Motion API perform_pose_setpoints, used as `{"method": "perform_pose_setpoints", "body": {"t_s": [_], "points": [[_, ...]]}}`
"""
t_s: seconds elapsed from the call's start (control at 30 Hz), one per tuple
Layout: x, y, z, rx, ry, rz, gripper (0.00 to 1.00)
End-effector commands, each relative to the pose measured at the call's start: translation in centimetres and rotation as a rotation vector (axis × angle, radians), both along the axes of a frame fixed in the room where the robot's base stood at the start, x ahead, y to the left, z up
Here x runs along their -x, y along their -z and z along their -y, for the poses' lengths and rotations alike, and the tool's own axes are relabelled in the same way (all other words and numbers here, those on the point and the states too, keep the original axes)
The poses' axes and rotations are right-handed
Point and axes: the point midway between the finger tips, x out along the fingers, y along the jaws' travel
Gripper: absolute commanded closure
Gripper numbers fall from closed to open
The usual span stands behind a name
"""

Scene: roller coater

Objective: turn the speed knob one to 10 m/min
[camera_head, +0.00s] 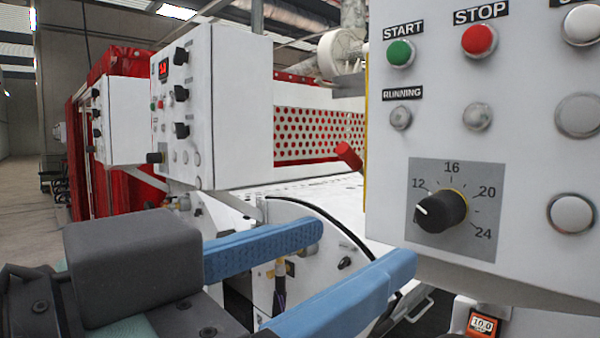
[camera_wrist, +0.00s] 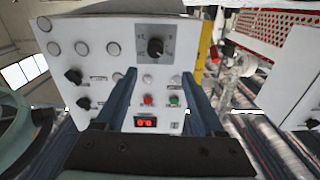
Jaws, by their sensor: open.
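A black knob (camera_head: 441,211) with a white pointer sits on a grey scale plate (camera_head: 480,172) on the near white panel. No name label for this knob is readable. The knob also shows in the wrist view (camera_wrist: 155,47), where the panel is upside down. My gripper (camera_head: 361,245) has two blue fingers spread apart with nothing between them. Its tips are left of and below the knob, apart from it. In the wrist view my gripper (camera_wrist: 158,74) faces the panel with the knob beyond its tips.
The near panel (camera_head: 520,110) carries a green START button (camera_head: 400,53), a red STOP button (camera_head: 479,40) and several lamps. A red display (camera_wrist: 146,122) and two more knobs show in the wrist view. Another control box (camera_head: 240,100) stands left.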

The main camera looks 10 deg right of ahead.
Motion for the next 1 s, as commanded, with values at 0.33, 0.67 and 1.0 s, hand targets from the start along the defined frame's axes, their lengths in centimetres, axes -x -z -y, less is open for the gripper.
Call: {"method": "perform_pose_setpoints", "body": {"t_s": [0.33,0.67,1.0], "points": [[-2.3,-0.2,3.7,-0.012,0.022,-0.012,0.30],[-6.3,-0.2,8.6,-0.013,0.018,-0.011,0.30],[-7.6,0.1,10.3,-0.013,0.015,-0.008,0.30]]}}
